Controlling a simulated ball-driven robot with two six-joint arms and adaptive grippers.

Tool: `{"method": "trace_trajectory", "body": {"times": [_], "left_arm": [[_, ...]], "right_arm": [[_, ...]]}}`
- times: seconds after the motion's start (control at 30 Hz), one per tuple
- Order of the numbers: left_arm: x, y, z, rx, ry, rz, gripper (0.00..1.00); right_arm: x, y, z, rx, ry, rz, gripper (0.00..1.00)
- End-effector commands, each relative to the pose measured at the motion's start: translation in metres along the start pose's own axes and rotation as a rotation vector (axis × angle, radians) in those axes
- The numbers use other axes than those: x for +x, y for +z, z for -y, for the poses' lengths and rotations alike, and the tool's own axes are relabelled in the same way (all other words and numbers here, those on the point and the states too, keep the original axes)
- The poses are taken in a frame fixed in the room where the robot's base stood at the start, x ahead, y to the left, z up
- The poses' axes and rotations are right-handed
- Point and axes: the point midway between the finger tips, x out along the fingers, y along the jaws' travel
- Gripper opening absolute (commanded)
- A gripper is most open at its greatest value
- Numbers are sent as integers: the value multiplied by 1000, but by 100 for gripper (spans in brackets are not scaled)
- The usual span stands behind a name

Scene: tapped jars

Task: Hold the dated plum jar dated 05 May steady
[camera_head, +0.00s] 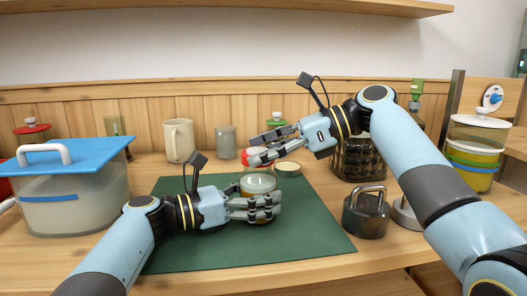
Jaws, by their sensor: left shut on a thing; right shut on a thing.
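A short, clear glass jar (258,184) stands on the green mat (310,228), with a pale top and an amber tint low down. No date is readable on it. My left gripper (262,207) is shut on this jar from the near side, and its fingers hide the lower front. My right gripper (262,148) is above and behind the jar, shut on a small red-and-white thing (252,156) that its fingers partly hide. A round, pale lid-like disc (288,168) lies on the mat behind the jar, to the right.
A large clear container with a blue lid (62,155) stands at left. A cream mug (179,141) and a grey glass (226,142) stand behind the mat. A dark metal weight with a handle (366,215) is right of the mat; stacked containers (474,150) are far right. The mat's right front is clear.

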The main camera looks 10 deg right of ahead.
Motion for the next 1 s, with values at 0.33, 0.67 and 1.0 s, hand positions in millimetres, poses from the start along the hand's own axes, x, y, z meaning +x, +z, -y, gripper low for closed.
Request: {"method": "trace_trajectory", "body": {"times": [0.33, 0.67, 1.0], "left_arm": [[0, -1, 1, 4, -2, -2, 13], [0, -1, 1, 4, -3, -1, 13], [0, 0, 2, 5, -7, 0, 13]], "right_arm": [[0, 0, 4, -82, 202, -3, 26], [1, 0, 7, -169, 402, -3, 26], [2, -1, 11, -218, 515, -6, 26]]}}
